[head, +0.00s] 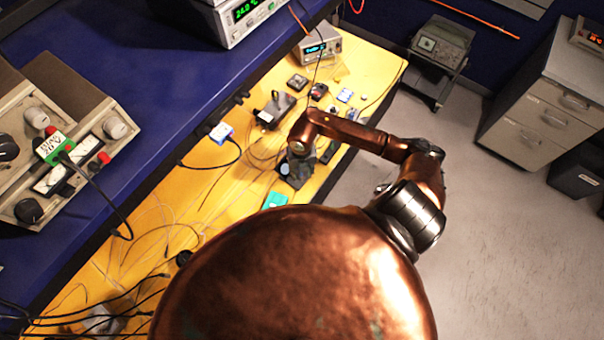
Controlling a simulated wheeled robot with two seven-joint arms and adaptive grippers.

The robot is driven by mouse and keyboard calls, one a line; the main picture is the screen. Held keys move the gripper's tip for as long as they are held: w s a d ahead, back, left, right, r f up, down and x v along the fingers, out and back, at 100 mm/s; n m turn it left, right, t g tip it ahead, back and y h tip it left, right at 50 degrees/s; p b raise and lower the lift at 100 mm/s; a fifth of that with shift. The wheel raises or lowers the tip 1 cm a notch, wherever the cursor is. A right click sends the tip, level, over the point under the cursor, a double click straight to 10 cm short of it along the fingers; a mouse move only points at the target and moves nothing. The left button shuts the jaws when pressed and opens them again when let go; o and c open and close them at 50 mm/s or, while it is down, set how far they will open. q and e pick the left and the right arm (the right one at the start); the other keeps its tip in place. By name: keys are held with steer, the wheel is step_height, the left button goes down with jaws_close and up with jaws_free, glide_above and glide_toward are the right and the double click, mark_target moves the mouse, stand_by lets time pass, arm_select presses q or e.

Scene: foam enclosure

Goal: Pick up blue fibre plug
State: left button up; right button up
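I cannot clearly pick out the blue fibre plug at this size. My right arm reaches from the front over the yellow work surface (210,207). My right gripper (297,168) points down at the right part of this surface, low among small devices. Its fingers are dark and small, partly hidden by the wrist, so I cannot see whether they are open or hold anything. A small blue-and-white item (221,133) with a black cable sits at the shelf edge, left of the gripper. My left gripper is not in view.
Thin fibres and black cables lie loosely over the yellow surface. A black device (275,109), a small blue-and-white box (345,96) and a teal piece (275,200) lie near the gripper. A display instrument (318,44) stands at the back. A blue shelf (120,95) borders the left; open floor lies right.

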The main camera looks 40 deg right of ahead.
steer(key=shift+w+f, duration=0.1)
steer(key=shift+w, duration=0.2)
steer(key=c, duration=0.3)
steer(key=shift+s, duration=0.1)
jaws_close()
